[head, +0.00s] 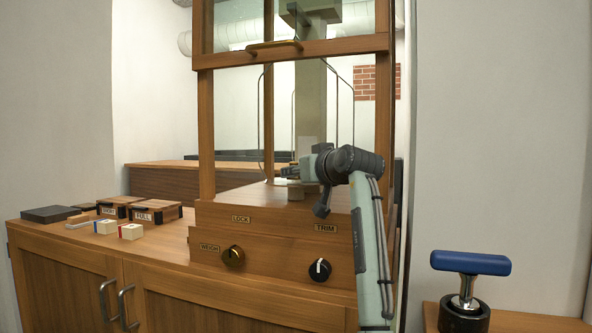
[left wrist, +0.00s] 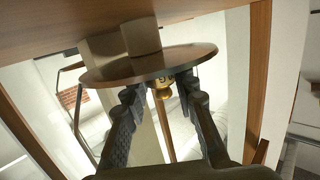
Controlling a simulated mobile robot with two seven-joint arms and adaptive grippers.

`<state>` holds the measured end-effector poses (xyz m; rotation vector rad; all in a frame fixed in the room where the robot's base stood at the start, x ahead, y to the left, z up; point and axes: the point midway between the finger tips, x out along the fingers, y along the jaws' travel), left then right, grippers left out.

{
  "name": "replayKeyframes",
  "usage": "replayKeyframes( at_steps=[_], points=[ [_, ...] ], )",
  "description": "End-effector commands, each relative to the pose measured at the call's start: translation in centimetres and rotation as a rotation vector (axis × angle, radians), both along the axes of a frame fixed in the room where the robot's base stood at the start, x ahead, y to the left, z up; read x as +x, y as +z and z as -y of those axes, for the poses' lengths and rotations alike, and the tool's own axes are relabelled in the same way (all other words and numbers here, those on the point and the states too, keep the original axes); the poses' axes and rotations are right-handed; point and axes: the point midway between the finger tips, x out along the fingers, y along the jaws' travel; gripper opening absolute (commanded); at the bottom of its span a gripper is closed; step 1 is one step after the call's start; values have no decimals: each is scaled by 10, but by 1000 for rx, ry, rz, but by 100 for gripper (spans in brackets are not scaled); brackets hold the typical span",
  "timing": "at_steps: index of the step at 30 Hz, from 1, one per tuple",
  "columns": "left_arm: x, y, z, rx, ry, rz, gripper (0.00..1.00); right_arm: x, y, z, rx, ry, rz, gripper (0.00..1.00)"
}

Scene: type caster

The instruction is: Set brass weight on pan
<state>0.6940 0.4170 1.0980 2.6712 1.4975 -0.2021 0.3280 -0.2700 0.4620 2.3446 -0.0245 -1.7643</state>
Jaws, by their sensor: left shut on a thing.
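My left gripper (head: 292,172) reaches into the open front of the wooden balance case (head: 207,135). In the left wrist view its two dark fingers (left wrist: 160,92) are shut on the small brass weight (left wrist: 163,95), which has a dark mark on it. The round pan (left wrist: 110,72) lies right at the weight's end in that view, which looks upside down. The weight is touching the pan or very close to it; I cannot tell which. In the head view the gripper hides the weight and most of the pan. My right gripper is not in view.
The glass sash (head: 290,50) is raised above my arm. Labelled boxes (head: 157,211) and small blocks (head: 130,231) stand at left. A blue-handled tool (head: 470,263) stands at right.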

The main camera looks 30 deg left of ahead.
Motion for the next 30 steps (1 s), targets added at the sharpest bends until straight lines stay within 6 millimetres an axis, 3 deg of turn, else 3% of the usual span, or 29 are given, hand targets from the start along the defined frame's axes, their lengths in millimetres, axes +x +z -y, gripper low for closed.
replayKeyframes(
  at_steps=[10,11,16,23,27,30],
  points=[
    [0,-1,0,1,0,1,0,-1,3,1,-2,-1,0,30],
    [0,-1,0,1,0,1,30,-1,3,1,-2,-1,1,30],
    [0,-1,0,1,0,1,51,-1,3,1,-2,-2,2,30],
    [0,-2,0,1,0,-1,53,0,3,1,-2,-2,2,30],
    [0,-2,0,1,0,-1,70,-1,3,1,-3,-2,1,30],
    [0,-2,0,1,0,-1,72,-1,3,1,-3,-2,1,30]
  ],
)
